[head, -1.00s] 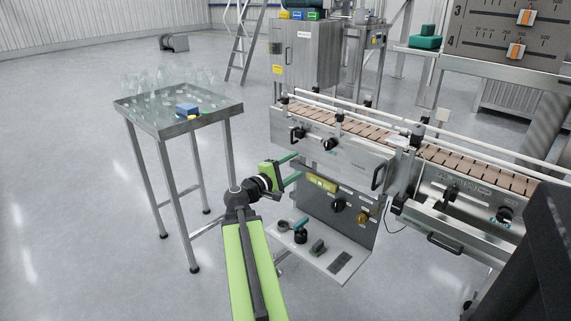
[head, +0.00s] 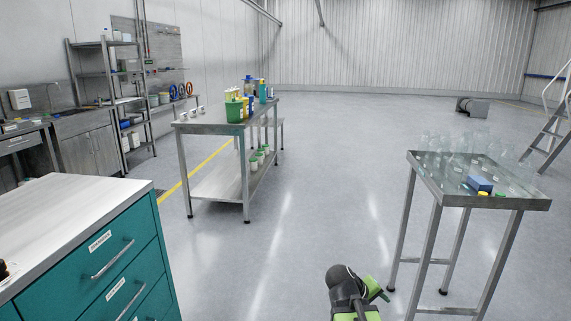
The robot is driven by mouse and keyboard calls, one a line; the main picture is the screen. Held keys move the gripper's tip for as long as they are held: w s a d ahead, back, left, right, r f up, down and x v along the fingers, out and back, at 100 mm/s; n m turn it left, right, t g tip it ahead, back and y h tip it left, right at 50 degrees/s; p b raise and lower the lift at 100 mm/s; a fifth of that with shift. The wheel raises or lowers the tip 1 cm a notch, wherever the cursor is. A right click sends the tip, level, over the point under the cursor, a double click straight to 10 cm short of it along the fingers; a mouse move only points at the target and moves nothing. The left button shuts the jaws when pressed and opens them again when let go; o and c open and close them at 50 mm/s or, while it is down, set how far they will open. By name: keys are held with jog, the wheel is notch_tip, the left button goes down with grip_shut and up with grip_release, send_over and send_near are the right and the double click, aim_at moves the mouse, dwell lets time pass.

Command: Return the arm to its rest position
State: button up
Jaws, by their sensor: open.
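My arm shows at the bottom of the head view, with its dark wrist joint and green link at the lower edge. My gripper (head: 382,293) is a small green shape just right of that joint, over bare floor and left of the glassware table. It is open, and I see nothing held in it. Its fingers are small and partly hidden in this view.
A metal table (head: 525,203) with clear glassware and a blue box (head: 480,184) stands at right. A teal drawer cabinet (head: 105,262) is at near left. A steel workbench (head: 205,128) carries a green container (head: 234,111). The middle floor is clear.

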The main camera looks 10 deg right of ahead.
jog(key=s+a+f+m+g+y, duration=0.1)
jog(key=s+a+f+y, duration=0.15)
jog(key=a, duration=0.35)
jog(key=s+a+f+m+g+y, duration=0.1)
jog(key=s+a+y, duration=0.15)
jog(key=a, duration=0.35)
jog(key=s+a+f+m+g+y, duration=0.1)
jog(key=a+f+y, duration=0.15)
jog(key=a, duration=0.35)
notch_tip(320, 180, up, 32)
jog(key=p, duration=3.1)
jog(key=shift+n+p, duration=0.3)
jog(key=shift+p, duration=0.1)
jog(key=shift+a+f, duration=0.1)
jog(key=shift+f, duration=0.05)
jog(key=shift+c, duration=0.5)
